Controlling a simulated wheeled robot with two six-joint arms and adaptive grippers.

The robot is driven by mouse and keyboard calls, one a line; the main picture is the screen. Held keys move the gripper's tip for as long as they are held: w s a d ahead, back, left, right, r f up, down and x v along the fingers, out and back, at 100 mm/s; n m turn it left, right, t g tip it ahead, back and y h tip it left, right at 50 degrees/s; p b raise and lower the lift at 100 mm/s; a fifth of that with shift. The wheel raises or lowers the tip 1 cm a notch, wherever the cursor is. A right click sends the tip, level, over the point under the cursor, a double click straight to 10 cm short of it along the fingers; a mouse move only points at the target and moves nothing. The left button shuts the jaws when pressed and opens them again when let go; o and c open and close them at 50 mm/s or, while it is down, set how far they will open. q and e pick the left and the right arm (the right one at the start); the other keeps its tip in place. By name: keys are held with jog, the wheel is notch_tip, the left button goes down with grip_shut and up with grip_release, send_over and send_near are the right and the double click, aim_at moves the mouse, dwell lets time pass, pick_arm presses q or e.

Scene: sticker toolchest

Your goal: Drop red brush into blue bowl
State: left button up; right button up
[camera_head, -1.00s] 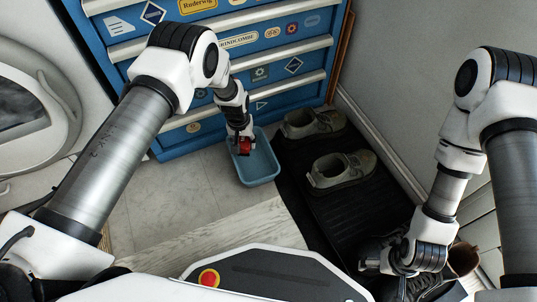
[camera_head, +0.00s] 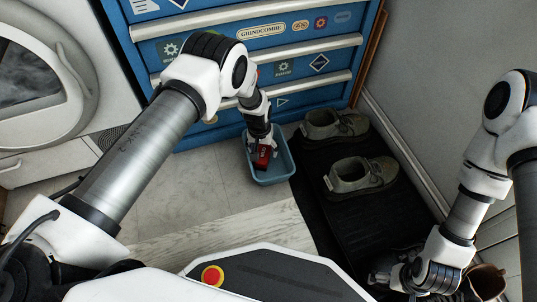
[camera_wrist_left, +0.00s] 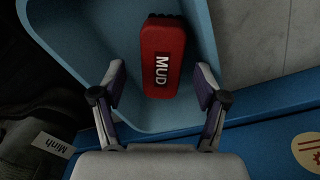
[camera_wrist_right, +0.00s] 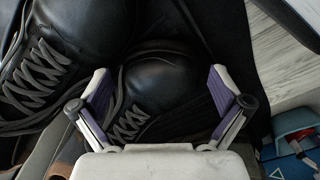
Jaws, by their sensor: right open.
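The red brush (camera_wrist_left: 163,56), a block with a "MUD" label, lies inside the blue bowl (camera_wrist_left: 212,105) in the left wrist view. It also shows in the head view (camera_head: 263,157) inside the bowl (camera_head: 286,160). My left gripper (camera_wrist_left: 161,82) is open above the bowl. Its fingers stand on either side of the brush's near end, with a gap on each side. My right gripper (camera_wrist_right: 160,82) is open and empty over dark shoes, far from the bowl.
A blue drawer chest (camera_head: 300,68) with stickers stands right behind the bowl. Grey shoes (camera_head: 360,175) sit on a black mat (camera_head: 345,212) to its right. Black shoes (camera_wrist_right: 160,75) lie under my right gripper. A white washer (camera_head: 40,90) is at the left.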

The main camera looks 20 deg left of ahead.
pick_arm(q)
jog(key=shift+r, duration=0.1)
notch_tip(320, 180, up, 12)
jog(key=shift+s+a, duration=0.25)
jog(key=shift+s, duration=0.15)
dwell(0.4)
